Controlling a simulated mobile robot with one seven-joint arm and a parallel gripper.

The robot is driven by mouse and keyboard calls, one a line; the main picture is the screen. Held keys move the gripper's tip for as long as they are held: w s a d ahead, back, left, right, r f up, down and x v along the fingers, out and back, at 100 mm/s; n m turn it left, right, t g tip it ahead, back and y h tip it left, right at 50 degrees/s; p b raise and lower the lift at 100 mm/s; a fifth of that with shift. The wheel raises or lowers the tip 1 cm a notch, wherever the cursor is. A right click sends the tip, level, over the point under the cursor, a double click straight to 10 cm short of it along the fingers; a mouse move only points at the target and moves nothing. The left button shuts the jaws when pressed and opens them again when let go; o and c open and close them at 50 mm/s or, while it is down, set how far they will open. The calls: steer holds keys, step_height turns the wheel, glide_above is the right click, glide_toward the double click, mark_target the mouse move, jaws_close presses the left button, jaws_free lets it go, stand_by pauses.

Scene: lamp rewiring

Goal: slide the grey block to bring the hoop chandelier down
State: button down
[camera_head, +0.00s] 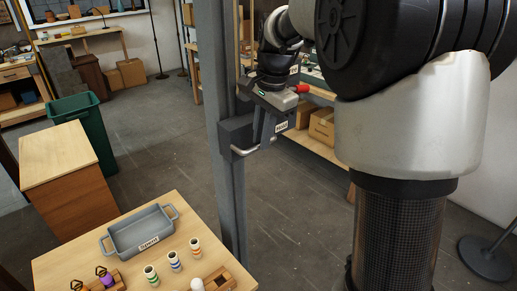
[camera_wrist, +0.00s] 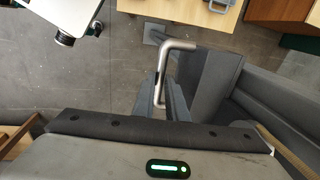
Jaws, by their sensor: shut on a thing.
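The grey block (camera_head: 236,134) sits on a tall grey post (camera_head: 228,180) in the middle of the head view. A silver bar handle (camera_head: 243,152) sticks out from its lower side. My gripper (camera_head: 264,138) is at the block's right side, pointing down, shut on the handle. In the wrist view the bent silver handle (camera_wrist: 180,44) runs down between the fingers of my gripper (camera_wrist: 168,98), with the grey block (camera_wrist: 208,80) beside it on the right. The hoop chandelier is in neither view.
A wooden table (camera_head: 75,258) stands left of the post's foot. It bears a grey tray (camera_head: 140,231), several striped cylinders (camera_head: 174,261) and a wooden holder (camera_head: 215,281). A wooden cabinet (camera_head: 62,165) and a green bin (camera_head: 84,128) stand behind it. Shelves with boxes (camera_head: 322,124) lie behind my arm.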

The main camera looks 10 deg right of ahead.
step_height(320, 180, up, 6)
steer(key=shift+w, duration=0.1)
stand_by(0.4)
steer(key=c, duration=1.8)
jaws_free()
steer(key=shift+r, duration=0.1)
steer(key=shift+o, duration=0.2)
steer(key=s+d+r, duration=0.1)
steer(key=s+r, duration=0.2)
steer(key=r, duration=1.4)
steer(key=shift+d, duration=0.3)
